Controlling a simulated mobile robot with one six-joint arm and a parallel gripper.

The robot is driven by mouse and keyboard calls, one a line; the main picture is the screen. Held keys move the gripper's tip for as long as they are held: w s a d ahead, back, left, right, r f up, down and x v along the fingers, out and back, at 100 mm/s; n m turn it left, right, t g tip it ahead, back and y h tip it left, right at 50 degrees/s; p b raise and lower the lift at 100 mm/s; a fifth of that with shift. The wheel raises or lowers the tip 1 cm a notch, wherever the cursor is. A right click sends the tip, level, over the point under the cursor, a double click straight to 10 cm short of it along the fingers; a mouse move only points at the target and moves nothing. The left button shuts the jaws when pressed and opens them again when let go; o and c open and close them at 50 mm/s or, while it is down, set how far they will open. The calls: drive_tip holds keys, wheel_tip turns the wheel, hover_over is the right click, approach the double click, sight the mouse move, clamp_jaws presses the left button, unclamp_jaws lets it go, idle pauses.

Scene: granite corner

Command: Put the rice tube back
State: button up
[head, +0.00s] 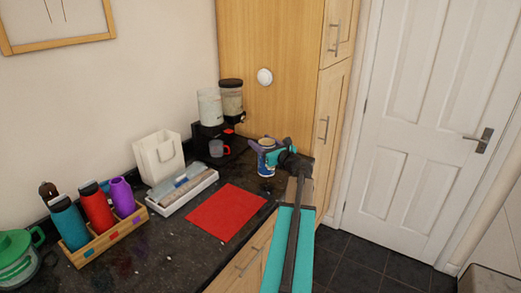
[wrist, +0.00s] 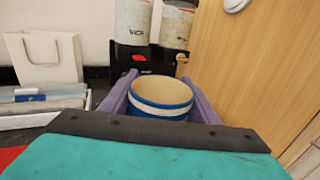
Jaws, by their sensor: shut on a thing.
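My gripper (head: 266,150) is shut on a blue container with white bands (head: 267,166), held upright at the counter's right end. In the wrist view the purple fingers (wrist: 160,95) clasp both sides of this container (wrist: 165,107); its top is open and its inside is tan. A pale tube (head: 209,107) stands at the left of the black dispenser (head: 208,141). In the wrist view this tube (wrist: 133,20) bears dark lettering that may read "rice". Beside it is a second tube (head: 231,98) with a black lid. I cannot see how the pale tube is seated.
A white bag (head: 158,157), a white tray of boxes (head: 182,190) and a wooden rack of bottles (head: 105,233) are to the left. A red mat (head: 226,212) lies flat in front. A wooden cupboard (head: 265,45) rises behind.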

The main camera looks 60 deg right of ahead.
drive_tip(key=shift+w+d+f, duration=0.1)
drive_tip(key=shift+w, duration=0.3)
drive_tip(key=shift+f+p, duration=0.6)
drive_tip(key=shift+f, duration=1.2)
drive_tip(key=o, duration=1.8)
drive_tip(key=shift+o, duration=0.2)
drive_tip(key=b+v, duration=0.3)
drive_tip(key=v, duration=0.9)
